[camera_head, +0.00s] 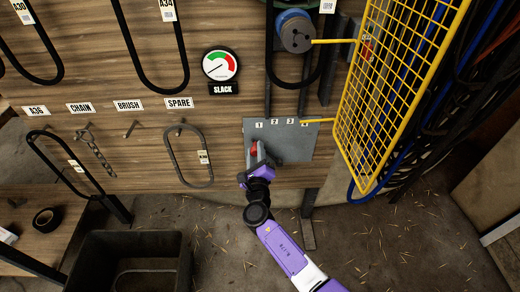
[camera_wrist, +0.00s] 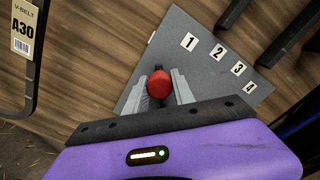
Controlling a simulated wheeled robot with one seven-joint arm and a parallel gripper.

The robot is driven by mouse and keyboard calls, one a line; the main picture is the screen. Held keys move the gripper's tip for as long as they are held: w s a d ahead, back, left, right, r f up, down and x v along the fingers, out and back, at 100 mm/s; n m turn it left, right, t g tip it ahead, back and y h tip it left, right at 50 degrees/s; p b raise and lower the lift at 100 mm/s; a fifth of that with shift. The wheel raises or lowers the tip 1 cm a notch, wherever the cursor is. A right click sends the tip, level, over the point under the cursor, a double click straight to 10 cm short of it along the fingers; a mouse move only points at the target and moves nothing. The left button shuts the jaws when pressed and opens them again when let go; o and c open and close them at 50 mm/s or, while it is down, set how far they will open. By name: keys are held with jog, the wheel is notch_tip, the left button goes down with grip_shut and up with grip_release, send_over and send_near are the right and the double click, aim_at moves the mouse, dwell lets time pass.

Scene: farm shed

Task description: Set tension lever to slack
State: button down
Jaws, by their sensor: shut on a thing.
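The tension lever shows as a red knob (camera_head: 254,150) at the left end of a grey metal plate (camera_head: 293,152) numbered 1 to 4. In the wrist view the red knob (camera_wrist: 160,84) sits between the two fingers of my gripper (camera_wrist: 162,88), which is shut on it. My gripper also shows in the head view (camera_head: 256,156), in front of the plate's left part, near and below the number 1. The lever's shaft is hidden behind the knob and fingers. A round gauge (camera_head: 220,66) above left has its needle toward lower left, over a SLACK sign (camera_head: 223,88).
A yellow mesh guard (camera_head: 392,95) stands right of the plate, with blue and black hoses beyond it. A blue pulley (camera_head: 294,31) is above. Belts hang on the wooden wall to the left. A dark bin (camera_head: 130,262) stands at lower left.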

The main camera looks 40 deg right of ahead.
jog(key=shift+a+f, duration=0.15)
jog(key=shift+a, duration=0.05)
jog(key=c, duration=1.1)
grip_release()
jog(key=shift+o, duration=0.2)
jog(key=p+v, duration=0.1)
jog(key=v, duration=0.6)
jog(key=shift+s+a, duration=0.2)
jog(key=shift+s, duration=0.1)
